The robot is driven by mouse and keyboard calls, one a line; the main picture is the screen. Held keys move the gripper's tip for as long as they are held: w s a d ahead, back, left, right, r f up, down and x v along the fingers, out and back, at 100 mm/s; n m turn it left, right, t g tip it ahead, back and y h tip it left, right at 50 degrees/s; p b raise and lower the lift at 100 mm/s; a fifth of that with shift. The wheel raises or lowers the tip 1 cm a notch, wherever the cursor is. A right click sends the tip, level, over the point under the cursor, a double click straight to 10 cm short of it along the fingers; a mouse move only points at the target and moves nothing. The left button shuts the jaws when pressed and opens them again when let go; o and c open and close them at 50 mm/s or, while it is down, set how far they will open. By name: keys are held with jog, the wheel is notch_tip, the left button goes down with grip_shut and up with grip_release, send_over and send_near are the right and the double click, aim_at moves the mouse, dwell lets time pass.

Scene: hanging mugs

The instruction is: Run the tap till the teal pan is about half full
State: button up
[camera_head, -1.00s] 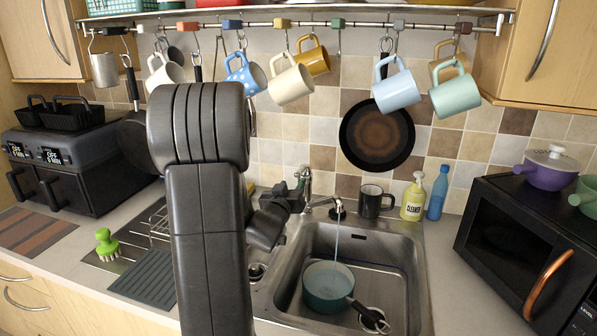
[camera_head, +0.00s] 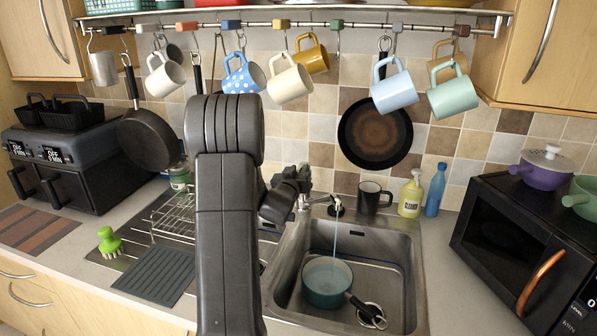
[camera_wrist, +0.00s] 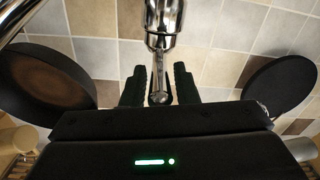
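The teal pan (camera_head: 327,284) stands in the sink basin with its dark handle toward the lower right. A thin stream of water (camera_head: 336,236) falls from the tap spout (camera_head: 336,204) into it. Water shows inside, but I cannot tell its exact level. My gripper (camera_head: 304,178) is at the tap body (camera_head: 303,202), behind my arm, and partly hides it. In the wrist view the chrome tap (camera_wrist: 163,22) is straight ahead, and its slim lever (camera_wrist: 159,82) lies between the two dark fingers of my gripper (camera_wrist: 159,88). The fingers are apart, with gaps beside the lever.
A black mug (camera_head: 374,198), a yellow soap bottle (camera_head: 411,195) and a blue bottle (camera_head: 435,190) stand behind the sink. Mugs and pans hang from the rail (camera_head: 360,26) above. A dish rack (camera_head: 180,217) is left of the sink; a microwave (camera_head: 520,245) stands right.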

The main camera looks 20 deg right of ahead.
grip_shut()
jog(key=shift+f+b, duration=0.3)
jog(key=shift+b, duration=1.5)
jog(key=shift+r, duration=0.15)
jog(key=shift+o, duration=2)
grip_release()
jog(key=shift+s+a, duration=0.1)
